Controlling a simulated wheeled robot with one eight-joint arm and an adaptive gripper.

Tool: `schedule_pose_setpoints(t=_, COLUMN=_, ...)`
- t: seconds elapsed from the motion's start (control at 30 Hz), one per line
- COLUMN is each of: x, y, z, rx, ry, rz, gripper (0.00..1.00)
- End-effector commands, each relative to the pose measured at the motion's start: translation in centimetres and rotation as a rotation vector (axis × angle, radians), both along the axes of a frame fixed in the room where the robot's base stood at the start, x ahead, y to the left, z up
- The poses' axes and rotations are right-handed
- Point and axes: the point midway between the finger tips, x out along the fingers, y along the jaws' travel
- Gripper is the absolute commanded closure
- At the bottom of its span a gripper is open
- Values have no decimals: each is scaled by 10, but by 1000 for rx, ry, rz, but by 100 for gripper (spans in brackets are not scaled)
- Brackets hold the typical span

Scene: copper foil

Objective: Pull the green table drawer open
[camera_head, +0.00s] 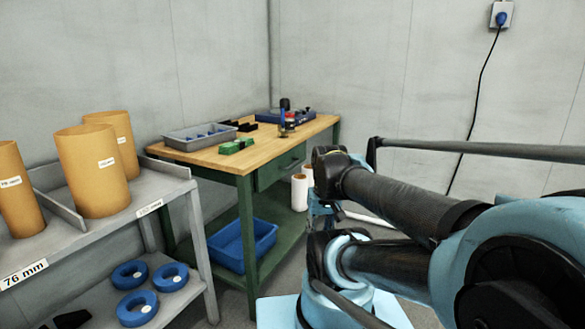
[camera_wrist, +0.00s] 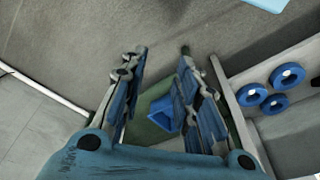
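The green drawer (camera_head: 278,168) sits under the wooden top of the green-legged workbench (camera_head: 268,146) in the head view. Its front looks flush with the frame, so it appears shut. A small dark handle seems to show on it, and my arm covers the area just to its right. In the wrist view my gripper (camera_wrist: 162,54) has its two blue-and-black fingers spread apart with nothing between the tips. It points down toward the floor, apart from the drawer. The drawer front cannot be made out in the wrist view.
A blue tub (camera_head: 240,243) sits on the bench's lower shelf and shows between my fingers in the wrist view (camera_wrist: 162,112). White rolls (camera_head: 299,192) stand near the bench. A grey rack (camera_head: 95,225) with tan tubes and blue rings stands left. Grey floor lies around my gripper.

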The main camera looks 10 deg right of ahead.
Motion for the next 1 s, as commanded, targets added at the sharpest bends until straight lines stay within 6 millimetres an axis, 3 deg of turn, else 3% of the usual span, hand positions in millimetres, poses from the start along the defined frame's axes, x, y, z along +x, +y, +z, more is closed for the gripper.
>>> schedule_pose_setpoints(t=0.37, x=66, y=23, z=38, rx=206, ry=11, rz=-88, gripper=71)
schedule_pose_setpoints(t=0.73, x=155, y=35, z=67, rx=446, ry=2, rz=-181, gripper=71)
schedule_pose_setpoints(t=1.0, x=226, y=28, z=79, rx=618, ry=-20, rz=-242, gripper=71)
